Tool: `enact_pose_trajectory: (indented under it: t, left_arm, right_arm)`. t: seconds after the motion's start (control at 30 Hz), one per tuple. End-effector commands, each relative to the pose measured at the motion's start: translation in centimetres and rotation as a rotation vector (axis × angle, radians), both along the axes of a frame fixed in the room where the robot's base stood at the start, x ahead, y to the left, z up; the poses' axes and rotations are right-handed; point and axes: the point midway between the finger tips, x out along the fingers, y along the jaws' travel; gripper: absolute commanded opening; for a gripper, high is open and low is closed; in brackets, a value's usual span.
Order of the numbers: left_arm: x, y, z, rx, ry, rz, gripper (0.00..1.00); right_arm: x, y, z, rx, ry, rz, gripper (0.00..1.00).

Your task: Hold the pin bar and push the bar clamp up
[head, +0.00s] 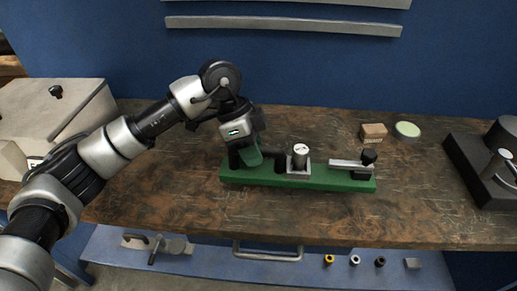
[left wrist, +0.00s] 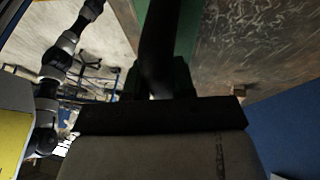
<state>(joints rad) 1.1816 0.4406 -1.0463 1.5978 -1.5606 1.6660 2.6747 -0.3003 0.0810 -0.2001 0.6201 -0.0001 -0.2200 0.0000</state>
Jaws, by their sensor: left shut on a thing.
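A long green base (head: 325,184) lies on the workbench and carries several fittings. A black bar (head: 268,154), which looks like the pin bar, sits at its left end; the left wrist view shows a dark bar (left wrist: 158,45) running up from between my jaws. My left gripper (head: 246,160) is at the left end of the base, shut on this bar; its fingertips are largely hidden. A silver bar with a black knob (head: 347,165), likely the bar clamp, lies flat at the right end. A silver cylinder (head: 301,150) stands on a block mid-base. My right gripper is not seen.
A small wooden block (head: 373,132) and a round pale green dish (head: 407,130) lie behind the base's right end. A dark device (head: 484,165) stands far right, a pale box (head: 58,110) far left. The front bench top is clear.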

Motion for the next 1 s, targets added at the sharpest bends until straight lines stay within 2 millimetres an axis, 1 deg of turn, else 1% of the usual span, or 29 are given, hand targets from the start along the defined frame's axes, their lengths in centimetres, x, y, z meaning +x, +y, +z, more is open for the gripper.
enact_pose_trajectory:
  t: [1.0]
  left_arm:
    - [1.4, 3.9, -3.4, -0.004, -0.003, 0.000, 0.00]
  right_arm:
    - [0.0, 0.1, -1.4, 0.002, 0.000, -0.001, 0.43]
